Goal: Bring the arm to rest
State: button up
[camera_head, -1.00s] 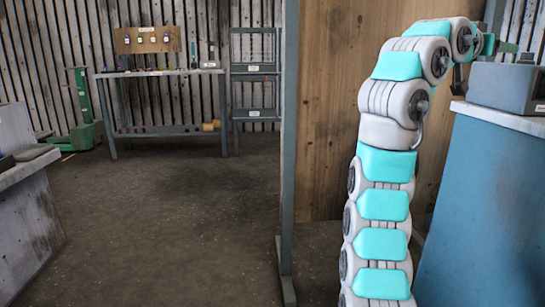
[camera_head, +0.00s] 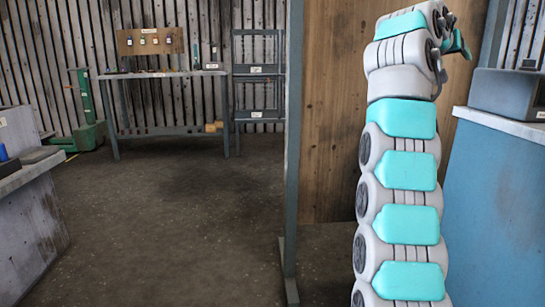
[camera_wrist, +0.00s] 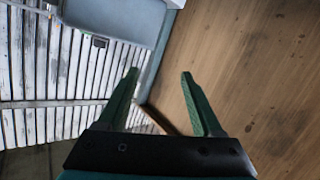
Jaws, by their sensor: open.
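My gripper (camera_wrist: 160,75) shows in the wrist view with its two green fingers spread apart and nothing between them. Behind the fingers are a wooden panel (camera_wrist: 250,60) and a pale ribbed wall (camera_wrist: 35,60). In the head view my arm rises at the right, its upper part folded over, and a small teal part of its end (camera_head: 457,43) shows near the top. The fingers cannot be made out clearly there. The end is apart from the grey box on the blue cabinet.
A blue cabinet (camera_head: 490,210) with a grey box (camera_head: 505,92) on top stands close at the right. A grey post (camera_head: 291,150) stands left of my arm. A workbench (camera_head: 165,74) and shelf rack (camera_head: 258,70) are at the back. Floor at centre left is clear.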

jog(key=a+f+n+g+y+p, duration=0.1)
jog(key=a+f+n+y+p, duration=0.1)
jog(key=a+f+n+y, duration=0.45)
jog(key=s+a+f+g+y+p, duration=0.1)
jog(key=s+a+f, duration=0.3)
jog(key=s+f, duration=0.15)
jog(key=s+a+f+g+p, duration=0.1)
jog(key=s+a+f+g, duration=0.1)
jog(key=s+a+f, duration=0.4)
jog(key=s+a+f+g+y+p, duration=0.1)
jog(key=s+a+f+g, duration=0.1)
jog(key=s+f, duration=0.6)
jog(key=s+a+f+g+y+p, duration=0.1)
jog(key=s+a+f, duration=0.4)
jog(key=s, duration=1.2)
jog(key=s+a+f+g+y+p, duration=0.1)
jog(key=s+a+f+g, duration=0.3)
jog(key=s+f, duration=0.8)
jog(key=shift+s+a+f+n+g+y, duration=0.15)
jog(key=shift+f+n+g+y, duration=0.15)
jog(key=shift+y, duration=0.35)
